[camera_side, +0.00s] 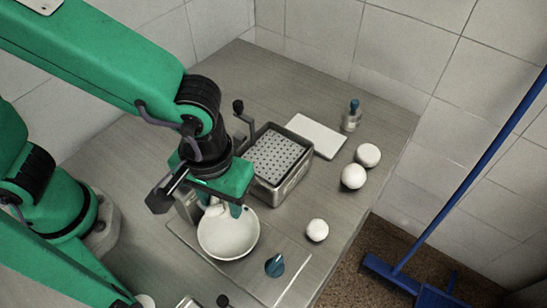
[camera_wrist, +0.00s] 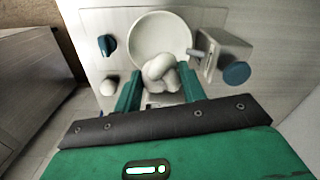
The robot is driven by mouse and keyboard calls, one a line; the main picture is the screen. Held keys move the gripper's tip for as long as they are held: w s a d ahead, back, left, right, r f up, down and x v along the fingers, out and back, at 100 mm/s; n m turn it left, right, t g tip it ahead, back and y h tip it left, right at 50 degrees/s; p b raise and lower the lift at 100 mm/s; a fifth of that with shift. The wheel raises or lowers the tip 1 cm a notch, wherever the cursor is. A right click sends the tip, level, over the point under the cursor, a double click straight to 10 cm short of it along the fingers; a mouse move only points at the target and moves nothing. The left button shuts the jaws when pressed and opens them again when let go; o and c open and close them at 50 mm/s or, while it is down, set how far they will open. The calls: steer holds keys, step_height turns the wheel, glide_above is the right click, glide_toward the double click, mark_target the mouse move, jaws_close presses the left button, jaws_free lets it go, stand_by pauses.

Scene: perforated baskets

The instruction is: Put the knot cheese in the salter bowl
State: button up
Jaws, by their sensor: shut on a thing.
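The knot cheese is a white, knotted lump (camera_wrist: 162,74), seen in the wrist view between the two green fingers of my gripper (camera_wrist: 159,91). My gripper is shut on it. In the side view my gripper (camera_side: 220,208) is over the back part of the white salter bowl (camera_side: 230,245), and the cheese (camera_side: 214,211) shows partly below the fingers. The round bowl also shows in the wrist view (camera_wrist: 158,28), with the cheese overlapping its near rim. I cannot tell how high the cheese is above the bowl.
A metal tray with a perforated basket (camera_side: 278,155) stands behind the bowl. A white board (camera_side: 317,134) and a small blue-topped bottle (camera_side: 351,117) are farther back. White balls (camera_side: 353,177) (camera_side: 368,154) (camera_side: 317,230) lie at right. A blue knob (camera_side: 275,265) is in front of the bowl.

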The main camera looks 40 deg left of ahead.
glide_toward(228, 234)
steer(key=shift+w+d+f, duration=0.1)
steer(key=shift+d+f, duration=0.05)
steer(key=shift+f, duration=2.4)
steer(key=shift+f, duration=0.6)
steer(key=o, duration=1.1)
steer(key=shift+c, duration=0.2)
steer(key=shift+a, duration=0.2)
steer(key=shift+d+r, duration=0.2)
steer(key=shift+r, duration=3.85)
